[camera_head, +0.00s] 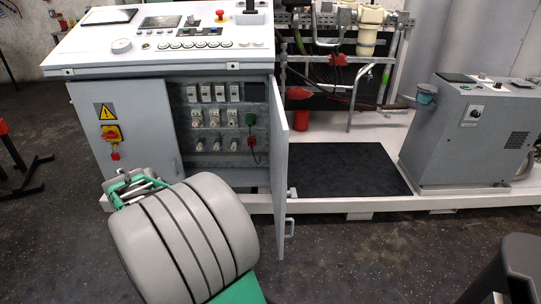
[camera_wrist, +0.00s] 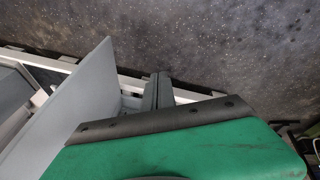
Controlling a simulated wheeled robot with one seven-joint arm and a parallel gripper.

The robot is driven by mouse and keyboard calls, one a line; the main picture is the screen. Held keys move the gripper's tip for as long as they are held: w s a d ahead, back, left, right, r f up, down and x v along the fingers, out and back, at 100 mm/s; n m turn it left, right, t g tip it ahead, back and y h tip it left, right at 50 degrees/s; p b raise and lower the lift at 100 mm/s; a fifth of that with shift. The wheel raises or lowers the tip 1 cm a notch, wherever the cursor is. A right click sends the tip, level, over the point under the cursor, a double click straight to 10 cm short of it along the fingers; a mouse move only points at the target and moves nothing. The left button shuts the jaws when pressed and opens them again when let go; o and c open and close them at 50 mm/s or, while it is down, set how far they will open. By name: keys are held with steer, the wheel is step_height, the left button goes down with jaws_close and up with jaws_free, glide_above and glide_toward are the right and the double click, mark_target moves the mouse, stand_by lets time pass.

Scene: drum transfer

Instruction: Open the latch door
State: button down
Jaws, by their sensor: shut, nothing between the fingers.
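The cabinet's right-hand door (camera_head: 280,170) is a grey panel that stands swung outward, seen nearly edge-on. A pale handle (camera_head: 290,228) is near its lower front end. The cabinet interior with its switches (camera_head: 215,120) is exposed to the left of this door. In the wrist view, a large grey panel (camera_wrist: 75,105), which looks like the door, slants at the left. My gripper (camera_wrist: 160,80) is shut and empty to the right of that panel, with a visible gap between them at the tips. In the head view I cannot clearly make out my gripper; my arm covers the cabinet's lower front.
The cabinet's left door (camera_head: 125,130), with a warning sign and a red-yellow switch, is closed. A white base frame (camera_head: 370,204) runs along the floor. A black mat (camera_head: 345,168) lies right of the open door. A grey machine (camera_head: 470,135) stands farther right. The front floor (camera_head: 380,255) is clear.

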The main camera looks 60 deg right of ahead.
mark_target(282, 167)
steer(key=s+d+r+m+g+h+p, duration=0.1)
steer(key=s+d+r+m+p, duration=0.15)
steer(key=d, duration=0.45)
steer(key=s+d+r+m+g+h+p, duration=0.1)
steer(key=s+d+r+p, duration=0.2)
steer(key=d, duration=0.5)
steer(key=s+d+r+m+g+h+p, duration=0.1)
steer(key=s+d+r+m+g+p, duration=0.15)
steer(key=d, duration=0.45)
steer(key=s+d+f, duration=0.6)
steer(key=d+f, duration=0.2)
steer(key=shift+s+f+t, duration=0.3)
steer(key=shift+s+t, duration=0.05)
steer(key=shift+s, duration=0.05)
steer(key=shift+d, duration=0.1)
